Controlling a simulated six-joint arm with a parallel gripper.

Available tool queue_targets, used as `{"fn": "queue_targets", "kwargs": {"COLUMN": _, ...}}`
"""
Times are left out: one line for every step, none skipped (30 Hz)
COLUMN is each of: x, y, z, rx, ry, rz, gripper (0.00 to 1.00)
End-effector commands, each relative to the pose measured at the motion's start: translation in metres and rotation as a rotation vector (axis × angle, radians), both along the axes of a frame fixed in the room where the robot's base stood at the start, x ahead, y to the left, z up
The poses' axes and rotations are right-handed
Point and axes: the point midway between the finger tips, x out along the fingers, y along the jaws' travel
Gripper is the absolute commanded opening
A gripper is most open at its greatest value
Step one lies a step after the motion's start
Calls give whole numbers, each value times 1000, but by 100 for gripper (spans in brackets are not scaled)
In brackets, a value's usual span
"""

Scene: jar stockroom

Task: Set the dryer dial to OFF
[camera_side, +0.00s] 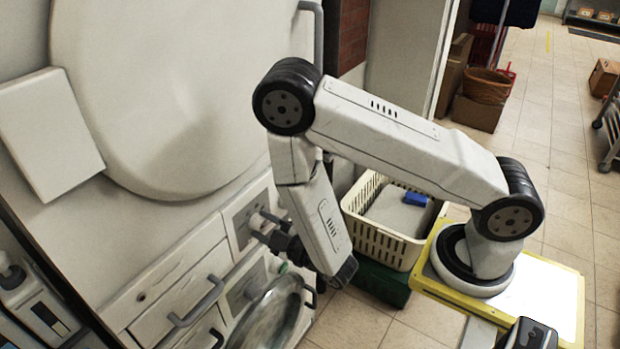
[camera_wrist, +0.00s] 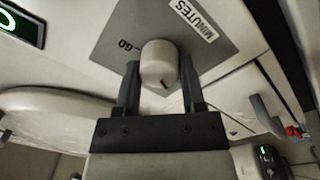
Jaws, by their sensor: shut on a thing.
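In the side view my gripper (camera_side: 274,232) reaches the white dryer front at the small grey plate (camera_side: 240,228), and the dial (camera_side: 257,220) is partly hidden by the gripper there.
A round glass door (camera_side: 268,318) lies below the dial, and a grey bar handle (camera_side: 195,308) sticks out at its left. A cream basket (camera_side: 380,232) with a blue item stands right of the dryer on a green box (camera_side: 382,284). A lit green display (camera_wrist: 25,22) shows top left.

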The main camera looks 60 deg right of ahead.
Motion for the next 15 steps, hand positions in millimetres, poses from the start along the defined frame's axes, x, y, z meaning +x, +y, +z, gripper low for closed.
{"fn": "queue_targets", "kwargs": {"x": 0, "y": 0, "z": 0, "rx": -19, "ry": 0, "rz": 0, "gripper": 0}}
{"fn": "queue_targets", "kwargs": {"x": 0, "y": 0, "z": 0, "rx": -28, "ry": 0, "rz": 0, "gripper": 0}}
{"fn": "queue_targets", "kwargs": {"x": 0, "y": 0, "z": 0, "rx": -39, "ry": 0, "rz": 0, "gripper": 0}}
{"fn": "queue_targets", "kwargs": {"x": 0, "y": 0, "z": 0, "rx": -47, "ry": 0, "rz": 0, "gripper": 0}}
{"fn": "queue_targets", "kwargs": {"x": 0, "y": 0, "z": 0, "rx": -52, "ry": 0, "rz": 0, "gripper": 0}}
{"fn": "queue_targets", "kwargs": {"x": 0, "y": 0, "z": 0, "rx": -58, "ry": 0, "rz": 0, "gripper": 0}}
{"fn": "queue_targets", "kwargs": {"x": 0, "y": 0, "z": 0, "rx": -61, "ry": 0, "rz": 0, "gripper": 0}}
{"fn": "queue_targets", "kwargs": {"x": 0, "y": 0, "z": 0, "rx": -64, "ry": 0, "rz": 0, "gripper": 0}}
{"fn": "queue_targets", "kwargs": {"x": 0, "y": 0, "z": 0, "rx": -66, "ry": 0, "rz": 0, "gripper": 0}}
{"fn": "queue_targets", "kwargs": {"x": 0, "y": 0, "z": 0, "rx": -68, "ry": 1, "rz": 0, "gripper": 0}}
{"fn": "queue_targets", "kwargs": {"x": 0, "y": 0, "z": 0, "rx": -68, "ry": 1, "rz": 0, "gripper": 0}}
{"fn": "queue_targets", "kwargs": {"x": 0, "y": 0, "z": 0, "rx": -69, "ry": 1, "rz": 0, "gripper": 0}}
{"fn": "queue_targets", "kwargs": {"x": 0, "y": 0, "z": 0, "rx": -69, "ry": 1, "rz": 0, "gripper": 0}}
{"fn": "queue_targets", "kwargs": {"x": 0, "y": 0, "z": 0, "rx": -68, "ry": 1, "rz": 0, "gripper": 0}}
{"fn": "queue_targets", "kwargs": {"x": 0, "y": 0, "z": 0, "rx": -68, "ry": 1, "rz": 0, "gripper": 0}}
